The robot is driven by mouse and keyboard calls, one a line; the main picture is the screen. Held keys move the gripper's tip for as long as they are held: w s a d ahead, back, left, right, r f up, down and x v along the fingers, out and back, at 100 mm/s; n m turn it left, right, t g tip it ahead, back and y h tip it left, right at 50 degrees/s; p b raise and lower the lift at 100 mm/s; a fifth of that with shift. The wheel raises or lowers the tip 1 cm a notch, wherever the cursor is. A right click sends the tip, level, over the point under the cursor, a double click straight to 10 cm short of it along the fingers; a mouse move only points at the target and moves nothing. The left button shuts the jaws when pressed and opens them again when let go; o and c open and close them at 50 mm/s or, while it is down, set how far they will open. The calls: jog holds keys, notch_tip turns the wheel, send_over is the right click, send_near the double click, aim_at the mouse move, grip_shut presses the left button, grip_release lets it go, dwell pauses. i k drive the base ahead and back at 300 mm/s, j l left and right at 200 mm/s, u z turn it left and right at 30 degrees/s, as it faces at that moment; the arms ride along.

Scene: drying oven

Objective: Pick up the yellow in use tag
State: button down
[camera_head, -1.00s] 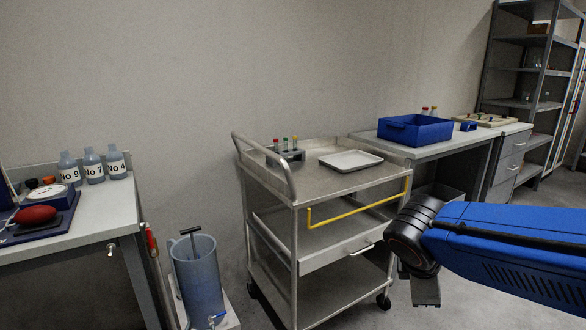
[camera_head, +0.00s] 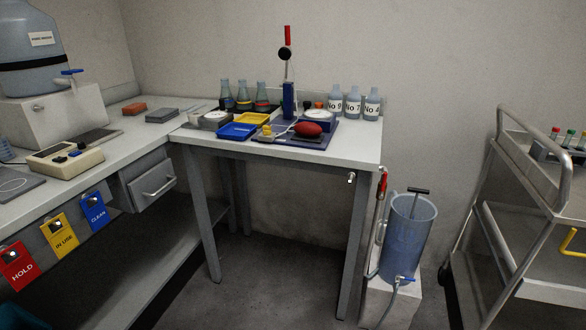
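The yellow IN USE tag (camera_head: 60,236) hangs on the front edge of the left bench in the head view. It hangs between a red HOLD tag (camera_head: 17,266) on its left and a blue CLEAN tag (camera_head: 95,212) on its right. A dark round spot shows near the top of each tag. My gripper is not in view now.
The left bench (camera_head: 108,147) carries a large blue water container (camera_head: 35,50) and a beige device (camera_head: 65,158). A drawer (camera_head: 152,185) is right of the tags. A corner table, a blue cylinder (camera_head: 405,235) and a steel cart (camera_head: 535,200) stand farther right. Floor between is clear.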

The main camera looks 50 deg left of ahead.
aim_at(63, 240)
jog(key=u, duration=3)
